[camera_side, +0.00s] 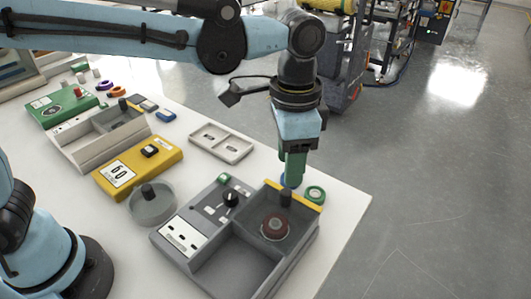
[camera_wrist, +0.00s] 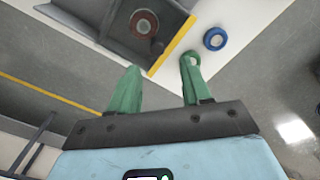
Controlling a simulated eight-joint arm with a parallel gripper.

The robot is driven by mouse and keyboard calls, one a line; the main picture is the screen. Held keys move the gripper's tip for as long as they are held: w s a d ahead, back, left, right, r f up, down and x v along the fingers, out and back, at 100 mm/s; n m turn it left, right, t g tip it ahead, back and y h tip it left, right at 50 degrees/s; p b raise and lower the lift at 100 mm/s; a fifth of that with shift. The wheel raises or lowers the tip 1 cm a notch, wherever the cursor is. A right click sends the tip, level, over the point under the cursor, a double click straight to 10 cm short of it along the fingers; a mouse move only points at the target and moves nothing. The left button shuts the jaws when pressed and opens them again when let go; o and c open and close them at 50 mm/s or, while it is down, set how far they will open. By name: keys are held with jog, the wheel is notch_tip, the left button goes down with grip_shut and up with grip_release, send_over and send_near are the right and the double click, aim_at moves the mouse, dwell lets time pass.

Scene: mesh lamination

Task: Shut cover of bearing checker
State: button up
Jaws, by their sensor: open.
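The bearing checker (camera_side: 216,252) is a grey box at the table's front right, with a control panel on its left and an open-topped recess. A red-brown bearing (camera_side: 274,226) sits toward its right end; it also shows in the wrist view (camera_wrist: 145,22). A dark knob (camera_side: 285,197) stands beside a yellow edge strip (camera_side: 300,197) at that end. I cannot tell the cover's exact outline or position. My gripper (camera_side: 291,183) points down by the yellow strip, its green fingers apart and empty in the wrist view (camera_wrist: 160,62).
A round grey dish (camera_side: 153,209), yellow box (camera_side: 133,171) and pale tray (camera_side: 221,142) stand left and behind. The table edge is near on the right.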

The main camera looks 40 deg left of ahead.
aim_at(287, 189)
jog(key=shift+r, duration=2.65)
jog(key=s+a+f+n+t, duration=0.2)
jog(key=a+n, duration=0.1)
jog(key=a, duration=0.4)
jog(key=s+a+f+n+t, duration=0.2)
jog(key=a+n, duration=0.1)
jog(key=a, duration=0.5)
jog(key=s+a+f+n+t, duration=0.1)
jog(key=a+f+n+t, duration=0.2)
jog(key=a, duration=0.4)
jog(key=shift+s+a, duration=0.4)
jog(key=shift+r, duration=0.1)
